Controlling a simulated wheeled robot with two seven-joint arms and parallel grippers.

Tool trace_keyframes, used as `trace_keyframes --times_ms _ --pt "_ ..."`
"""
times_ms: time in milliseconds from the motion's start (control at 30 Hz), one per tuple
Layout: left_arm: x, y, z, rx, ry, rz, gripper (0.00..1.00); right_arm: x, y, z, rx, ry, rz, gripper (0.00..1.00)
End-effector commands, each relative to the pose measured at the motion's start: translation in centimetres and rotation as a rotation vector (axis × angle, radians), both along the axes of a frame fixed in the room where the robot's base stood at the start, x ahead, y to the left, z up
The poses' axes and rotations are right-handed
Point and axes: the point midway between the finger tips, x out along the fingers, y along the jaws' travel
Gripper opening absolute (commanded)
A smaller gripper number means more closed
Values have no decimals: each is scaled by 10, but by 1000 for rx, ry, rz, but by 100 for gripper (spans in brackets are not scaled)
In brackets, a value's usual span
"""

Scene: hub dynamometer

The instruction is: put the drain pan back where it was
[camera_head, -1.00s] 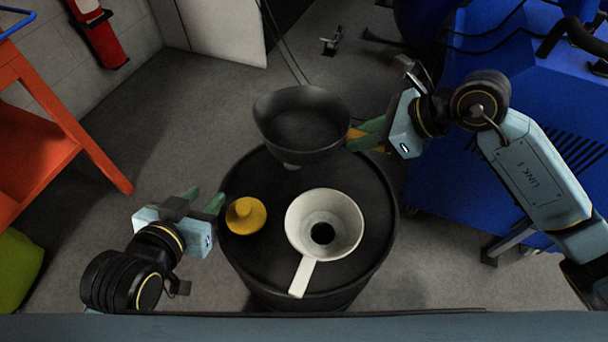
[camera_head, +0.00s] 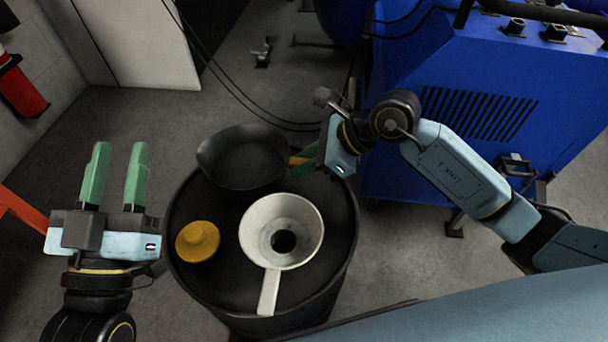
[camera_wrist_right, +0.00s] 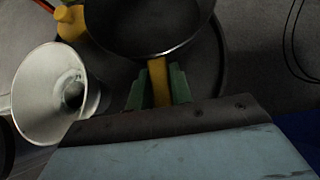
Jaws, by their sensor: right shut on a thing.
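The drain pan is a dark round bowl (camera_head: 240,160) with a yellow handle, over the far part of the black drum top in the head view. My right gripper (camera_head: 300,162) is shut on its yellow handle, which shows between the green fingers in the right wrist view (camera_wrist_right: 158,82). The pan looks level; I cannot tell whether it touches the drum. My left gripper (camera_head: 115,175) is open and empty, left of the drum, with its two green fingers apart.
On the drum (camera_head: 225,290) stand a white funnel (camera_head: 262,222) and a yellow cap-like piece (camera_head: 197,241), close to the pan. A blue machine (camera_head: 470,110) stands at the right. An orange frame (camera_head: 22,222) is at the left edge.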

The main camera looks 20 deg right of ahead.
Motion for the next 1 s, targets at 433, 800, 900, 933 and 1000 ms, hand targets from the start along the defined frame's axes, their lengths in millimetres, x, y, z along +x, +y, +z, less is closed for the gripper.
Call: trace_keyframes --times_ms 433,800,900,933,1000 --pt "-18 3 25 -79 -258 -4 36 0 1 -37 3 -1 0 0" --pt "-20 3 28 -88 -288 -4 36 0 0 -41 1 -2 0 0" --pt "-21 4 29 -90 -295 -3 36 0 0 -41 0 0 0 32" --pt "-21 4 29 -90 -294 -3 36 0 0 -41 0 0 0 36" --pt "-21 4 30 -90 -294 -3 36 0 0 -41 0 0 0 43"
